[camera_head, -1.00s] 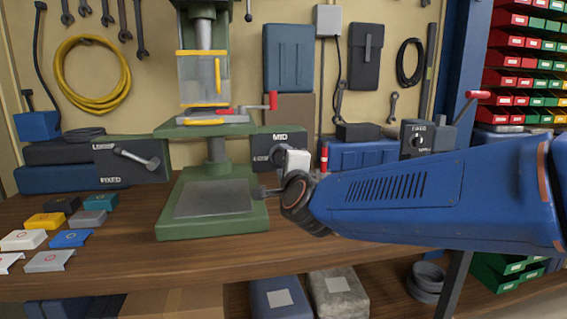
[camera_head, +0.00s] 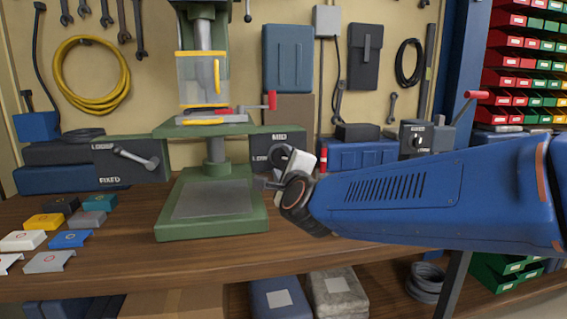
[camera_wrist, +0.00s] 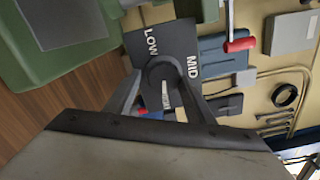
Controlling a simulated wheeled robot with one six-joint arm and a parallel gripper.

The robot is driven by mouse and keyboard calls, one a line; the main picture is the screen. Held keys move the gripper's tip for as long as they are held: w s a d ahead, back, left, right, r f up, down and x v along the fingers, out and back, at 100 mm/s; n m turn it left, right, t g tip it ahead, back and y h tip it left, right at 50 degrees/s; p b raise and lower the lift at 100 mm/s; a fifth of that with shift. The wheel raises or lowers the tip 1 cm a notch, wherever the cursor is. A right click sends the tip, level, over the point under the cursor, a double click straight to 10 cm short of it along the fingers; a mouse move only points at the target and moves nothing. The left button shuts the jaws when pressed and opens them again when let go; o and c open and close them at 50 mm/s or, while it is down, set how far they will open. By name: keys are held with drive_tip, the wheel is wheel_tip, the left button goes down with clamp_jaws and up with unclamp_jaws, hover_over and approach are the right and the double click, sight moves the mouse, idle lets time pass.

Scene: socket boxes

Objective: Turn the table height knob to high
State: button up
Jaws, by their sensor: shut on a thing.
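The table height knob (camera_wrist: 161,70) is dark and round, on a dark panel (camera_wrist: 178,38) marked LOW and MID in the wrist view. A pale mark shows on its near part; I cannot tell which label it points to. My gripper (camera_wrist: 163,82) is shut on the knob, with one finger on each side of it. In the head view the panel (camera_head: 290,136) is on the right of the green drill press table (camera_head: 185,131). My gripper (camera_head: 279,172) is in front of the panel there and hides part of the knob and the lower labels.
A panel with a lever marked FIXED (camera_head: 112,170) is left of the press. A red-handled crank (camera_head: 268,101) sticks out above the knob panel. Several small boxes (camera_head: 70,239) lie on the bench at left. A blue case (camera_head: 350,155) stands behind my wrist.

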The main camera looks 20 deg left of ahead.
drive_tip(key=o, duration=0.8)
drive_tip(key=shift+w+a+f, duration=0.1)
drive_tip(key=shift+f, duration=0.6)
drive_tip(key=shift+r, duration=0.1)
drive_tip(key=shift+r, duration=0.3)
drive_tip(key=v, duration=1.7)
drive_tip(key=shift+d, duration=0.25)
